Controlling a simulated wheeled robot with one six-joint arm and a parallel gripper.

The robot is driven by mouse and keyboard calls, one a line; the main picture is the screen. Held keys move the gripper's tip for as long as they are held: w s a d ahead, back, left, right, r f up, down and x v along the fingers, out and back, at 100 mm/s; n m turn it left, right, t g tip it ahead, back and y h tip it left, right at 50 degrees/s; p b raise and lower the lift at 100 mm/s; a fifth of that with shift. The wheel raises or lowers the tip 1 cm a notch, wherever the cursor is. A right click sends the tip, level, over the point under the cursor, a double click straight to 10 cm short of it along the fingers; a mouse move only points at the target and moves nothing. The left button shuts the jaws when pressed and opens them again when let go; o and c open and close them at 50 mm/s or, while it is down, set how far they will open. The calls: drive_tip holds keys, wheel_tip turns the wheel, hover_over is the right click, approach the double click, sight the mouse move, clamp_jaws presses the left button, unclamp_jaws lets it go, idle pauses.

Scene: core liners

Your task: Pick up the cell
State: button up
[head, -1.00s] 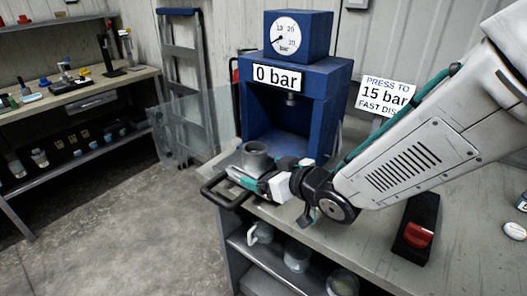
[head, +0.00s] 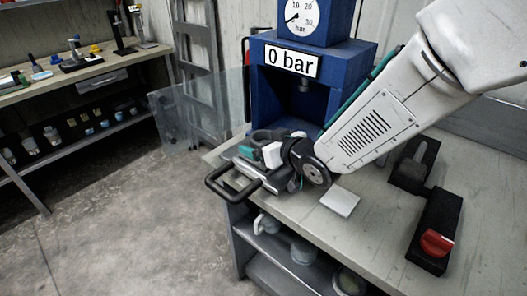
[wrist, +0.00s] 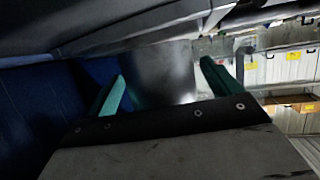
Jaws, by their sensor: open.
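The cell looks to be the grey metal cylinder (wrist: 163,68) in the wrist view, standing between my two teal fingers. In the head view only a dark grey part of it (head: 266,136) shows behind my gripper (head: 254,151), at the bench's left end in front of the blue press. My gripper also shows in the wrist view (wrist: 163,87), with its fingers apart, one on each side of the cylinder. I cannot tell whether either finger touches it. The lower part of the cell is hidden.
The blue press (head: 338,72) reading 0 bar stands just behind. A clear shield (head: 190,113) is at its left. A black handle (head: 232,184) projects at the bench's left edge. A white tile (head: 340,201) and a red-knobbed black box (head: 436,238) lie right.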

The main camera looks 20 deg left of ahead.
drive_tip(key=shift+a, duration=0.1)
drive_tip(key=c, duration=1.8)
drive_tip(key=shift+r, duration=0.15)
clamp_jaws()
drive_tip(key=shift+r, duration=0.1)
